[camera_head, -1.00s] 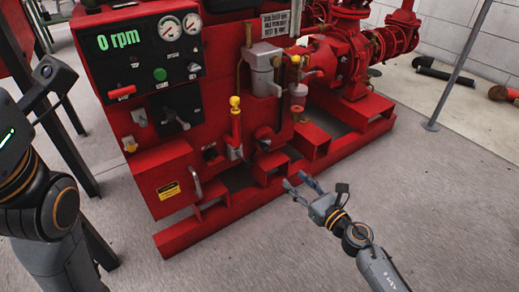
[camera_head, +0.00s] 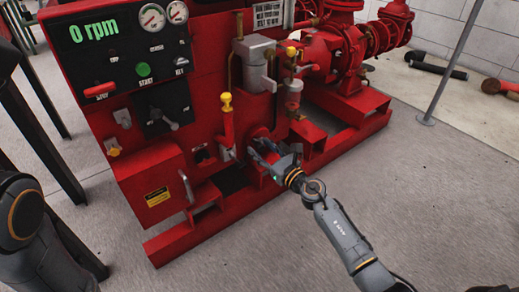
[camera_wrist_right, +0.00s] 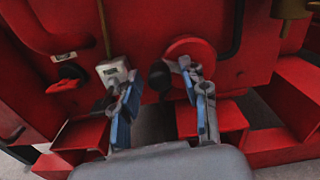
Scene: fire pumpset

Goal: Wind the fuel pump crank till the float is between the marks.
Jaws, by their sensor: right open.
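My right gripper (camera_head: 266,152) is open at the low front of the red pumpset. In the right wrist view its two fingers (camera_wrist_right: 163,102) stand apart, facing a round red disc (camera_wrist_right: 190,48) with a dark knob (camera_wrist_right: 160,74) beside it, which looks like the crank. The knob lies between the fingers; I cannot tell whether either finger touches it. In the head view the gripper partly covers this disc. A small glass bowl (camera_head: 293,91) hangs right of a grey canister (camera_head: 255,62); float and marks are too small to make out. My left gripper is out of view.
A yellow-topped lever (camera_head: 227,115) stands left of my right gripper, above a pale block (camera_wrist_right: 113,70). The control panel (camera_head: 125,50) reads 0 rpm. A red base rail (camera_head: 330,152) runs along the floor.

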